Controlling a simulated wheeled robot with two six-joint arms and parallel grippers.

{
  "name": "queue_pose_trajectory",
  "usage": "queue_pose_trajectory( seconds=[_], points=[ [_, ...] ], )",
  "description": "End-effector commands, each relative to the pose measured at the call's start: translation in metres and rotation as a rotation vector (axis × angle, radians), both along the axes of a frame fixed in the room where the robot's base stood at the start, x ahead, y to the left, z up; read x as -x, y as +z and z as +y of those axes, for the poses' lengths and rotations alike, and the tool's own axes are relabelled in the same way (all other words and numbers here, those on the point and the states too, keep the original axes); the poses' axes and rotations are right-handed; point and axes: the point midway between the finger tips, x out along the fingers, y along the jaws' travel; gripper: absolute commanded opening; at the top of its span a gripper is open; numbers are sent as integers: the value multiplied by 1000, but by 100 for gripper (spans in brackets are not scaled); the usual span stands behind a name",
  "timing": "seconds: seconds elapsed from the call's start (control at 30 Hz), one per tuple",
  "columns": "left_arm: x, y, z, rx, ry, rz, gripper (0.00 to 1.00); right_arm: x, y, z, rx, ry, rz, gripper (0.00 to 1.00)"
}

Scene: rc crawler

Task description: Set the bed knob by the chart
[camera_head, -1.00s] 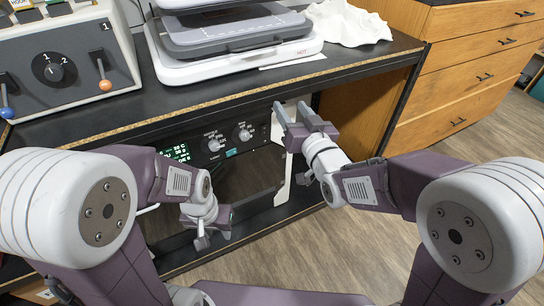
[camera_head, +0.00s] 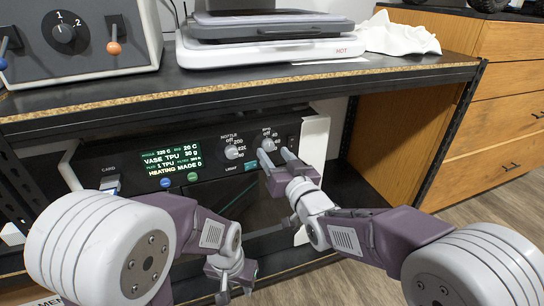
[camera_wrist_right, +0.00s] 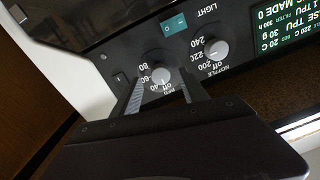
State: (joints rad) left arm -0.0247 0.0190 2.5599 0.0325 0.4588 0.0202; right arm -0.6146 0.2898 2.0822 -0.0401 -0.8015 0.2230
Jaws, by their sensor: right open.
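The bed knob (camera_head: 267,146) is a light round dial at the right of the black printer panel. My right gripper (camera_head: 276,157) is at it, partly covering it in the head view. In the right wrist view the bed knob (camera_wrist_right: 159,82) shows between the two open fingers of my right gripper (camera_wrist_right: 162,93), one on each side; I cannot tell whether they touch it. Marks including Off, 40 and 80 surround it; its exact setting is unclear. My left gripper (camera_head: 235,283) hangs low before the printer, its jaw gap unclear. I cannot make out a chart.
The nozzle knob (camera_head: 232,152) sits left of the bed knob. The display (camera_head: 172,160) reads bed 20 C, VASE TPU and MADE 0. The shelf edge (camera_head: 240,92) overhangs the panel. A control box (camera_head: 80,40) and a white press (camera_head: 265,45) stand above.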

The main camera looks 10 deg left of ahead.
Motion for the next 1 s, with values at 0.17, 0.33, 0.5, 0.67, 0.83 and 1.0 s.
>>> queue_pose_trajectory(
  seconds=[0.17, 0.33, 0.5, 0.67, 0.83, 1.0],
  points=[
    [0, -8, 0, 0, 0, 0, 36, -16, -1, 12, -1, 0, -1, 51],
    [0, -8, 0, 0, 0, 0, 36, -19, 0, 14, 0, 0, 0, 51],
    [0, -8, 0, 0, 0, 0, 36, -19, 0, 14, 0, 0, 0, 40],
    [0, -8, 0, 0, 0, 0, 36, -19, 0, 14, 0, 0, 0, 0],
    [0, -8, 0, 0, 0, 0, 36, -19, 0, 14, -4, 0, 3, 0],
    [0, -9, 0, 0, 0, 0, 36, -19, 0, 14, -40, 0, 28, 0]
  ],
)
